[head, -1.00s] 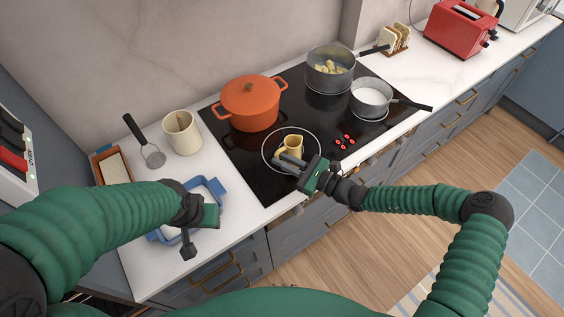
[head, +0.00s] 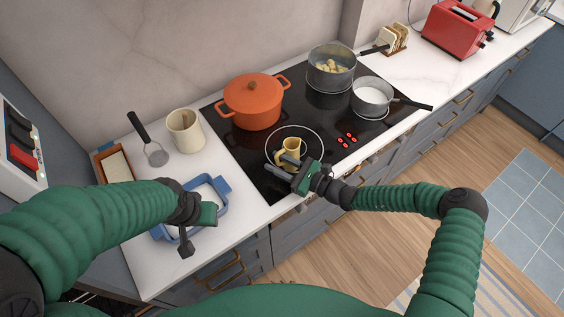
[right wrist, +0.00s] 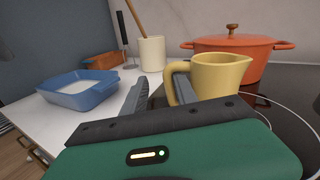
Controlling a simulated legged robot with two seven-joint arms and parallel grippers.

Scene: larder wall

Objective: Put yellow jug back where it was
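The yellow jug (head: 292,148) stands upright on the front-left ring of the black hob (head: 240,158). In the right wrist view the jug (right wrist: 222,76) is right of centre, with its handle towards my fingers. My right gripper (head: 277,165) is at the jug's near left side. Its fingers (right wrist: 158,92) are spread with a gap between them. One finger is close to the handle and partly hidden by it; I cannot tell whether they touch. My left gripper (head: 196,230) is over the near side of a blue dish (head: 222,186); its fingers are not clear.
An orange pot (head: 252,104) stands behind the jug. Two grey saucepans (head: 331,72) (head: 373,96) are on the hob's right side. A cream crock (head: 185,132), a skimmer (head: 155,153) and a terracotta dish (head: 115,165) stand left. Counter right of the hob is partly clear.

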